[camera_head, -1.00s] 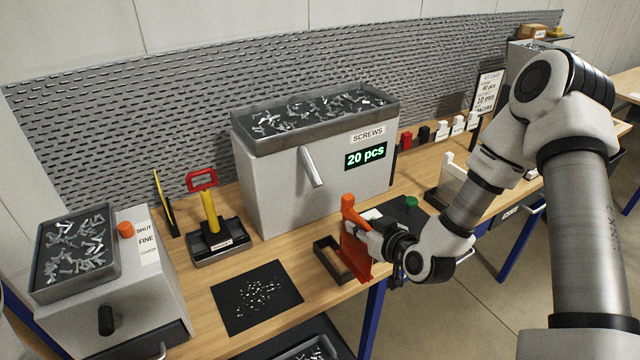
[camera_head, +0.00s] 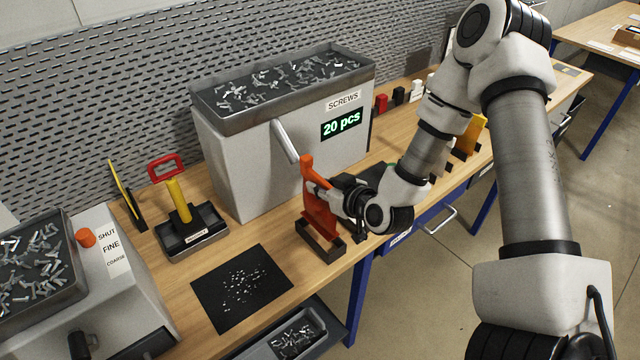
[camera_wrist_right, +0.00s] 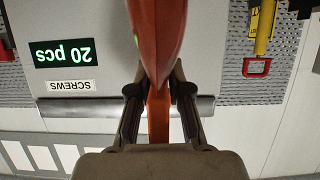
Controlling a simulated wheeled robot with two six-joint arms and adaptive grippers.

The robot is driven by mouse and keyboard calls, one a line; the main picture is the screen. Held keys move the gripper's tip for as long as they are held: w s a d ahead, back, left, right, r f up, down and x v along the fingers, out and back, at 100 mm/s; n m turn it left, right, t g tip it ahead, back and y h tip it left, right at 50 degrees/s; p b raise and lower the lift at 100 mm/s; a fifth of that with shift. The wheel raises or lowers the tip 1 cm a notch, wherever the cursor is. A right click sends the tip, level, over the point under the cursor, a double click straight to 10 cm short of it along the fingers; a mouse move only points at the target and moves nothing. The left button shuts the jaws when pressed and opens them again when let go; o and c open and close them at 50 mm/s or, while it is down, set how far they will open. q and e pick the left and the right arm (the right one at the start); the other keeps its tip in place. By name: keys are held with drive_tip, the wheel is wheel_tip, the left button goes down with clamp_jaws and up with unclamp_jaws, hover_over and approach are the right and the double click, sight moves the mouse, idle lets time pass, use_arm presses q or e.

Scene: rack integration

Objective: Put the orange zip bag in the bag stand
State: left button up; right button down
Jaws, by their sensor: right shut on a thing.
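The orange zip bag (camera_head: 318,217) hangs upright, its narrow top rising toward the dispenser's spout. My right gripper (camera_head: 330,197) is shut on the bag from the right. In the right wrist view the bag (camera_wrist_right: 157,35) is pinched between the two fingers (camera_wrist_right: 160,88). The bag stand, a low dark open frame (camera_head: 328,255), is on the bench directly below the bag. The bag's lower edge overlaps the frame in the head view; I cannot tell whether it is inside or just above it. My left gripper is not in view.
The grey screws dispenser (camera_head: 235,160) with its "20 pcs" display (camera_head: 342,124) stands close behind the bag, its spout (camera_head: 285,141) near the bag's top. A dark mat (camera_head: 225,305) with small screws lies to the left. A magnet tool (camera_head: 179,200) stands farther left.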

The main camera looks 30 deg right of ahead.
sight(317, 175)
drive_tip(key=shift+s+f+b, duration=0.15)
drive_tip(key=shift+f+b, duration=2.4)
drive_tip(key=shift+f, duration=1.05)
drive_tip(key=c, duration=1)
unclamp_jaws()
wheel_tip(317, 175, up, 10)
drive_tip(key=shift+s+r, duration=0.1)
